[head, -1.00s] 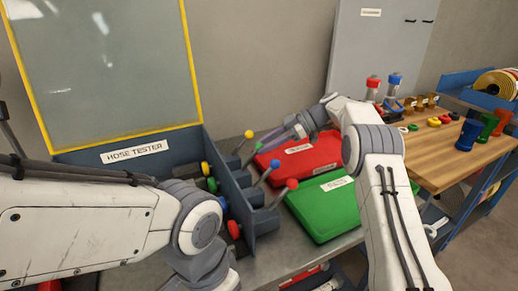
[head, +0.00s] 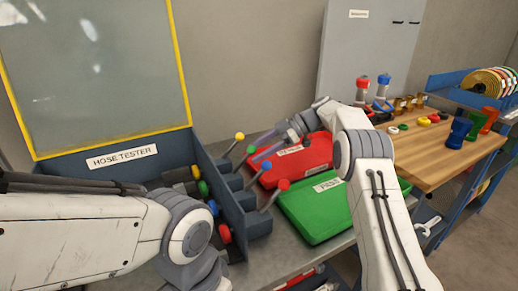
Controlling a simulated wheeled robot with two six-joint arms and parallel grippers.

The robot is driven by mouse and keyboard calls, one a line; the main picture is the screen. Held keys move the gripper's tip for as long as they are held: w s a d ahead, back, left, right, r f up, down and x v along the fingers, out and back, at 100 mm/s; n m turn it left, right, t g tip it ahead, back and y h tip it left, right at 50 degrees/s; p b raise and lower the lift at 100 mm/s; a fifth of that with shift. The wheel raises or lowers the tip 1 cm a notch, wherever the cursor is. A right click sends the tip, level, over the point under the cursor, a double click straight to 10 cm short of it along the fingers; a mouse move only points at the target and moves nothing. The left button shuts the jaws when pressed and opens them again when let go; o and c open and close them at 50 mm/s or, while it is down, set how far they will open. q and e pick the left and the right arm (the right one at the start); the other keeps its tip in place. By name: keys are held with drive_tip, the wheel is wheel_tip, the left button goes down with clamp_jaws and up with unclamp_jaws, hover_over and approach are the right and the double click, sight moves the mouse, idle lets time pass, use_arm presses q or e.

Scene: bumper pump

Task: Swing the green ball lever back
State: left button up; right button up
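The green ball lever (head: 251,149) stands at the right side of the blue hose tester (head: 222,185), between the yellow ball lever (head: 239,136) and the blue ball lever (head: 266,166). The red ball lever (head: 283,184) is nearest me. My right gripper (head: 264,146) is close to the right of the green ball, its fingers pointing left towards it. I cannot tell whether it touches the ball, or how far its fingers are apart. My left arm reaches in front of the tester; its gripper is out of view.
A red case (head: 312,150) and a green case (head: 318,207) lie on the grey bench right of the levers, under my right arm. A wooden table (head: 445,155) with coloured parts stands further right. The tester's clear panel (head: 95,75) rises at the back left.

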drive_tip(key=shift+r, duration=0.15)
drive_tip(key=p+v, duration=0.5)
drive_tip(key=v, duration=0.5)
drive_tip(key=shift+d, duration=0.2)
drive_tip(key=shift+a+r, duration=0.1)
